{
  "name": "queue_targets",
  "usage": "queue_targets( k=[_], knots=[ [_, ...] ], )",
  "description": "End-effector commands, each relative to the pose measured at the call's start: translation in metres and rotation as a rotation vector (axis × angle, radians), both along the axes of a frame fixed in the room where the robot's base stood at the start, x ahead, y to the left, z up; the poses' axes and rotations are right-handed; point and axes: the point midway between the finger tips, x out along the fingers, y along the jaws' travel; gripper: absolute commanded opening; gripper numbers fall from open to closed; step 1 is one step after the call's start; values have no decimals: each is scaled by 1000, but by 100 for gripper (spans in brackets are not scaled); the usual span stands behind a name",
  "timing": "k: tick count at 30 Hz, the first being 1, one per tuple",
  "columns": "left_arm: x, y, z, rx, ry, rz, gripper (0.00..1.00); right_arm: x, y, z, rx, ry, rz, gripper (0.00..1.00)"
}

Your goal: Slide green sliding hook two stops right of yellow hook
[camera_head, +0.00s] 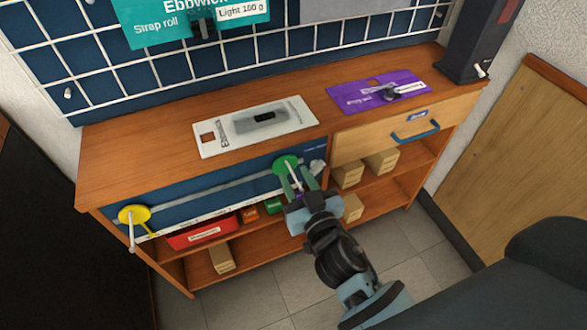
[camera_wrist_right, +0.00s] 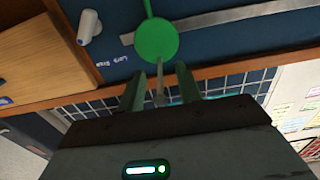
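The green sliding hook (camera_head: 287,165), a round green disc with a pale peg, sits on the rail near its right end. It also shows in the right wrist view (camera_wrist_right: 155,40). The yellow hook (camera_head: 134,214) is at the rail's left end, with its white peg pointing down. My right gripper (camera_head: 293,188) is at the green hook, below its disc. In the right wrist view its two fingers (camera_wrist_right: 160,85) stand apart on either side of the peg, with gaps visible. My left gripper is not in view.
The grey rail (camera_head: 215,192) runs along the blue front panel, with a marked strip below it. A grey knob (camera_wrist_right: 90,27) is beside the green hook. Cards (camera_head: 255,126) lie on the wooden top. A red box (camera_head: 202,232) and several small boxes fill the shelves below.

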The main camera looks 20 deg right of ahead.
Motion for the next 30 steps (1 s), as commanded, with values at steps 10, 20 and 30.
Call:
queue_targets(
  k=[10,20,30],
  knots=[
    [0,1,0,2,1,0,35,-1,1,0,1,0,-1,35],
    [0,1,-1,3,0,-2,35,0,1,0,1,0,0,0],
    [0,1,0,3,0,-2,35,0,1,0,1,0,0,0]
  ],
)
